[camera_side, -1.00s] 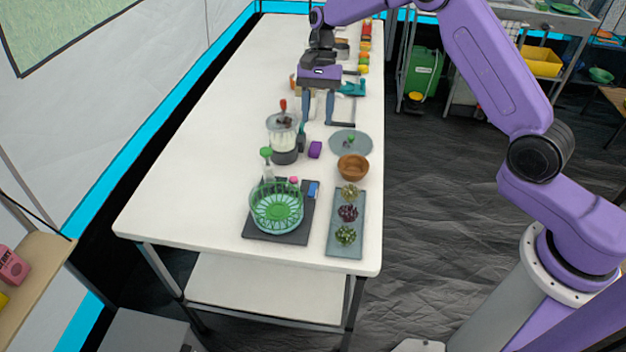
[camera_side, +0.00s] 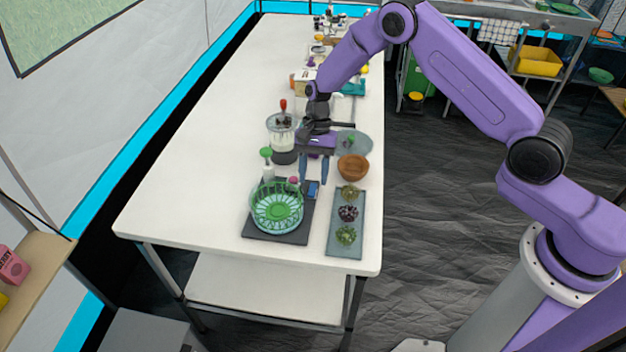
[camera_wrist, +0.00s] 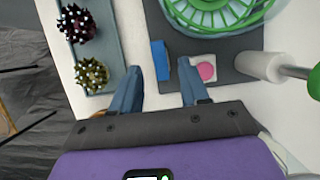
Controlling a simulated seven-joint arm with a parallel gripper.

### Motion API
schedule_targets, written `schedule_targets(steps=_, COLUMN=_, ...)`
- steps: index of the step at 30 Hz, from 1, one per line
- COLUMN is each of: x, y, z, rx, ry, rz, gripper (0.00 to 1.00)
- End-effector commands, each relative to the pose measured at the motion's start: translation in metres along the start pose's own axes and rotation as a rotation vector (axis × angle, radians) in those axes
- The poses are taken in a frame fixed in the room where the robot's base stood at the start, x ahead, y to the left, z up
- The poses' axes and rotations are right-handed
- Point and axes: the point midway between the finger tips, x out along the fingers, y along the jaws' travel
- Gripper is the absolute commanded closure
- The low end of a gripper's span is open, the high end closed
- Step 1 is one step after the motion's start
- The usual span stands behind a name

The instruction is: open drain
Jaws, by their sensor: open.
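A green slotted basket in a clear bowl (camera_side: 276,207) stands on a dark base plate (camera_side: 293,236); part of it shows at the top of the wrist view (camera_wrist: 212,14). At the plate's near edge in the wrist view are a small blue block (camera_wrist: 160,60) and a round pink button (camera_wrist: 206,70) on a pale square. In the side view the blue block (camera_side: 313,190) is at the plate's back right corner. My gripper (camera_side: 313,183) points down just above this corner, open and empty. In the wrist view its fingertips (camera_wrist: 159,66) lie either side of the blue block. I cannot tell whether they touch it. No drain is clearly recognisable.
A grey tray (camera_side: 344,248) with several spiky balls lies right of the plate. A wooden bowl (camera_side: 353,168) and a blender jug (camera_side: 282,136) stand behind. The table's left side (camera_side: 190,180) is clear.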

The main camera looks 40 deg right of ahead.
Motion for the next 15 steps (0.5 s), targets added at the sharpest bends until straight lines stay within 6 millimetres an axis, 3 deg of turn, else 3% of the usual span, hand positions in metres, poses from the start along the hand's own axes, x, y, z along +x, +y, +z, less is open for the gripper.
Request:
schedule_targets(steps=6, x=0.020, y=0.000, z=0.000, rx=0.000, ry=0.000, rz=0.000, gripper=0.55)
schedule_targets(steps=15, x=0.022, y=0.000, z=0.000, rx=0.000, ry=0.001, rz=0.000, gripper=0.55)
